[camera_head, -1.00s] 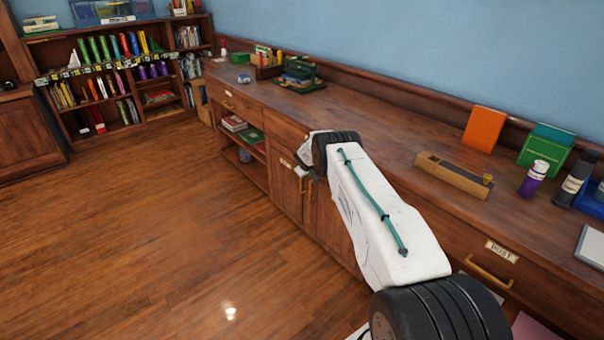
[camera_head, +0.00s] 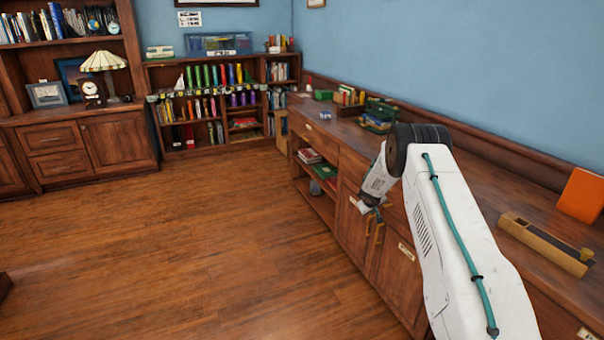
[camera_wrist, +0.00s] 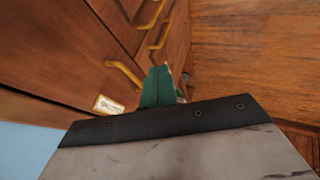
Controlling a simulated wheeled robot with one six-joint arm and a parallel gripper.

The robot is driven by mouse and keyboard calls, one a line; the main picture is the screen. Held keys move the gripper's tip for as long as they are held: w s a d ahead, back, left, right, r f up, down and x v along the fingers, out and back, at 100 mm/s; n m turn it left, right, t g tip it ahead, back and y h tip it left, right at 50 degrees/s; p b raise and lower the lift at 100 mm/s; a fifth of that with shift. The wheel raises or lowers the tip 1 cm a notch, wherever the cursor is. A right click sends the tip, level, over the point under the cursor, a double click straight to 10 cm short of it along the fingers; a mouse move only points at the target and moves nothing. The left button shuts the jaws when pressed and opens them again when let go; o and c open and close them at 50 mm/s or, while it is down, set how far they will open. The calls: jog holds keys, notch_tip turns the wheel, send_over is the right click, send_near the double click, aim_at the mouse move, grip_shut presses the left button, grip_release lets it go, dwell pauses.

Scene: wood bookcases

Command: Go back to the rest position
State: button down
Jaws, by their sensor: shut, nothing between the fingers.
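My gripper (camera_wrist: 160,86) shows in the wrist view as two teal fingers side by side and shut, with nothing held. It points along the front of the wood cabinet (camera_wrist: 60,55), close to its gold handles (camera_wrist: 124,73); I cannot tell whether it touches them. In the head view my white arm reaches over the long counter (camera_head: 345,136). The arm's end hangs down in front of the cabinet doors (camera_head: 400,275), where the fingers are small and hard to make out.
A green case (camera_head: 380,113) stands farther back. A bookcase (camera_head: 170,150) and a lamp (camera_head: 103,62) stand at the far wall. The wood floor (camera_head: 190,250) at left is clear.

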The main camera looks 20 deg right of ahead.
jog(key=s+f+g, duration=0.2)
jog(key=s+g, duration=0.1)
jog(key=s, duration=0.5)
jog(key=s+a+r+m+g+y, duration=0.1)
jog(key=s+a+r+g, duration=0.1)
jog(key=s+a+r, duration=0.55)
jog(key=s+a+r+g, duration=0.1)
jog(key=s+a+r, duration=0.4)
jog(key=s+r, duration=0.45)
jog(key=s+a+r+m+g+y, duration=0.1)
jog(key=s+a+r+g, duration=0.1)
jog(key=s+a+r, duration=0.7)
jog(key=s+a+r+t+y, duration=0.1)
jog(key=s+a+r, duration=0.3)
jog(key=s, duration=0.4)
jog(key=s+a+r+n+t+y, duration=0.1)
jog(key=s+a+r, duration=0.4)
jog(key=s, duration=0.3)
jog(key=s+a+r+t+y, duration=0.1)
jog(key=s+a+r+t, duration=0.1)
jog(key=s+a+r, duration=0.2)
jog(key=s+r, duration=0.2)
jog(key=s, duration=0.2)
jog(key=shift+s+a+r, duration=0.2)
jog(key=shift+a+r, duration=0.1)
jog(key=shift+a, duration=0.1)
